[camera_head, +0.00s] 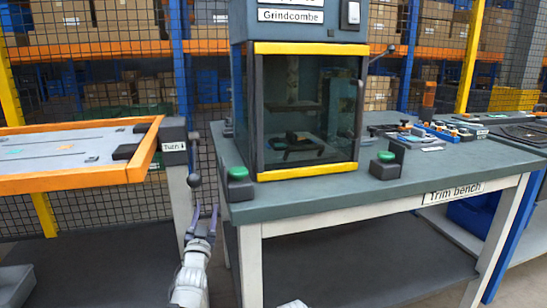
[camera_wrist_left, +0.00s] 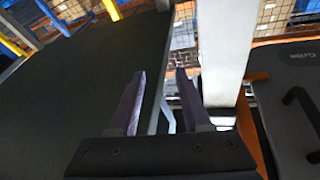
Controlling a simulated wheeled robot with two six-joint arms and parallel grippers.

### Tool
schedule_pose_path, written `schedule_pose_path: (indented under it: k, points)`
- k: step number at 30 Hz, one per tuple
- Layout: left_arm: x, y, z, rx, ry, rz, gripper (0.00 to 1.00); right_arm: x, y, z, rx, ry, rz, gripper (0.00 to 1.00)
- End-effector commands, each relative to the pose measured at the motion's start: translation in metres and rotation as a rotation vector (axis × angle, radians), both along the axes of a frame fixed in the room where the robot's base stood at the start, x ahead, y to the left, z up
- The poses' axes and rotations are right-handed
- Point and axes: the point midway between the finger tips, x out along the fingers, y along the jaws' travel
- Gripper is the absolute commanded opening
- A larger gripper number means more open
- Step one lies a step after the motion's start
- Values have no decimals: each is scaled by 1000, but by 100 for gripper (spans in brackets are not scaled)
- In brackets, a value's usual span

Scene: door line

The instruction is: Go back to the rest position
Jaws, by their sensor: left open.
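My left gripper (camera_head: 205,212) is in the lower left-middle of the head view, with its fingers pointing up. It is in front of the gap between the orange-edged table and the trim bench. In the left wrist view its two purple-grey fingers (camera_wrist_left: 160,80) are apart with nothing between them. My right gripper does not show. A small white piece at the bottom edge of the head view may be part of my own arm.
The trim bench (camera_head: 420,179) carries a yellow-trimmed glass cabinet (camera_head: 305,110), green buttons (camera_head: 238,173) and small tools. The orange-framed table (camera_head: 70,180) labelled "Turn" stands left, with a dark ball-topped lever (camera_head: 194,181) close above my left gripper. Mesh fencing and box shelves stand behind.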

Motion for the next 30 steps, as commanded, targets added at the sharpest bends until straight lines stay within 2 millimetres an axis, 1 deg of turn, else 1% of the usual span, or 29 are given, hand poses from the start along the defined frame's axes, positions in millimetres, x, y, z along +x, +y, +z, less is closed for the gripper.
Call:
schedule_pose_path:
  k: [1, 4, 5, 6, 8, 9, 11, 12, 14, 15, 17, 18, 20, 21, 24, 27, 28, 30]
  points:
    - [0, -1, -24, -22, 111, 6, 48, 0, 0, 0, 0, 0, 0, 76]
    - [-4, -1, -75, -62, 341, 20, 48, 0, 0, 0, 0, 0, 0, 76]
    - [-8, -2, -90, -73, 410, 25, 48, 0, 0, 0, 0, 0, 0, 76]
    - [-14, -3, -110, -89, 502, 31, 48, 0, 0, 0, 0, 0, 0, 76]
    - [-27, -5, -139, -111, 640, 40, 48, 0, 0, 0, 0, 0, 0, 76]
    - [-38, -6, -158, -126, 732, 45, 48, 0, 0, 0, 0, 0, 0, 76]
    - [-57, -9, -185, -146, 870, 55, 48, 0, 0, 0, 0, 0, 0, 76]
    - [-72, -12, -201, -159, 962, 59, 48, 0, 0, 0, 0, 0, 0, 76]
    - [-96, -16, -223, -176, 1094, 68, 48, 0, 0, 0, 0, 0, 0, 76]
    - [-112, -18, -235, -185, 1177, 74, 48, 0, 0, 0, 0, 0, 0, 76]
    - [-136, -21, -250, -198, 1289, 83, 48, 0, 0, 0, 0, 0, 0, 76]
    - [-151, -23, -257, -205, 1358, 89, 48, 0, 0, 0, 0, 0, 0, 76]
    - [-172, -26, -267, -214, 1451, 96, 48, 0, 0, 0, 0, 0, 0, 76]
    - [-186, -28, -271, -219, 1510, 101, 48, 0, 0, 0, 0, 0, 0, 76]
    - [-219, -33, -280, -228, 1647, 111, 48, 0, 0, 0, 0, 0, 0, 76]
    - [-251, -37, -284, -234, 1775, 123, 48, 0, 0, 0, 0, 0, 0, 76]
    - [-259, -40, -281, -226, 1805, 122, 48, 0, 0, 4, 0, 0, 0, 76]
    - [-262, -61, -266, -163, 1815, 95, 48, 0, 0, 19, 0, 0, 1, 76]
